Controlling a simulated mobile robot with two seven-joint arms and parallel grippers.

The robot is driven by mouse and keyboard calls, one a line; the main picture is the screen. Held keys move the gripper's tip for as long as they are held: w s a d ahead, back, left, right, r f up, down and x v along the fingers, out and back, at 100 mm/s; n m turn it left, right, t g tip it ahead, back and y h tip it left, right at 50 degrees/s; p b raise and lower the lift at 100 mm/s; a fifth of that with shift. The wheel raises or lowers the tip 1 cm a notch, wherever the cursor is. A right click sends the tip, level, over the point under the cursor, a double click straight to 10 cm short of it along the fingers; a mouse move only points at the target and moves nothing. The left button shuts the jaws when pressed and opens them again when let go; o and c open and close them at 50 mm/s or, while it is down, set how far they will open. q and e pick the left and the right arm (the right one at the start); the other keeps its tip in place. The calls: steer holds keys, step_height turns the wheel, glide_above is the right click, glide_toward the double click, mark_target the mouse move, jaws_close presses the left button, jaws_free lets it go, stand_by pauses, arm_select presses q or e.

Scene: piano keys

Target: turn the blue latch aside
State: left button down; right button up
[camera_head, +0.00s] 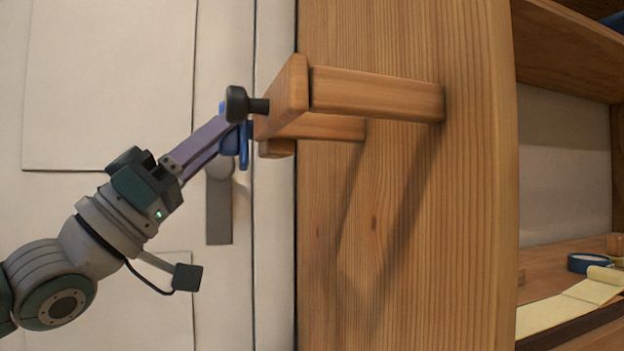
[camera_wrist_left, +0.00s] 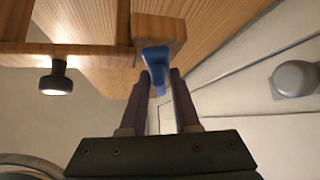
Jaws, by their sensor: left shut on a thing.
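The blue latch (camera_head: 244,146) is at the left end of a wooden bracket (camera_head: 376,95) that sticks out from a wooden panel. In the left wrist view the blue latch (camera_wrist_left: 156,62) hangs beside the end of a wooden bar, between my fingertips. My left gripper (camera_head: 229,128) reaches up from the lower left and is shut on the latch; it also shows in the left wrist view (camera_wrist_left: 160,84). The fingers partly hide the latch in the head view. My right gripper is in neither view.
A black knob (camera_head: 240,104) sits on the bracket close to my left fingers. A pale door (camera_head: 110,85) with a grey handle (camera_head: 219,205) stands behind. At the right, a shelf holds blue tape (camera_head: 588,263) and yellow paper (camera_head: 558,310).

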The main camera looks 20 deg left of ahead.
arm_select(q)
steer(key=m+g+h+b, duration=0.1)
steer(key=m+h, duration=0.1)
steer(key=m, duration=0.1)
steer(key=m+g+h+b, duration=0.2)
steer(key=m, duration=0.1)
steer(key=shift+f+g+h, duration=0.2)
steer(key=shift+g+h, duration=0.1)
steer(key=shift+h, duration=0.1)
steer(key=shift+r+m+g+h+b, duration=0.15)
steer(key=shift+m+g+h+b, duration=0.55)
steer(key=shift+m, duration=0.5)
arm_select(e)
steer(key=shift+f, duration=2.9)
arm_select(q)
steer(key=shift+g, duration=0.3)
steer(key=c, duration=0.9)
jaws_free()
steer(key=shift+r, duration=0.1)
steer(key=shift+o, duration=0.2)
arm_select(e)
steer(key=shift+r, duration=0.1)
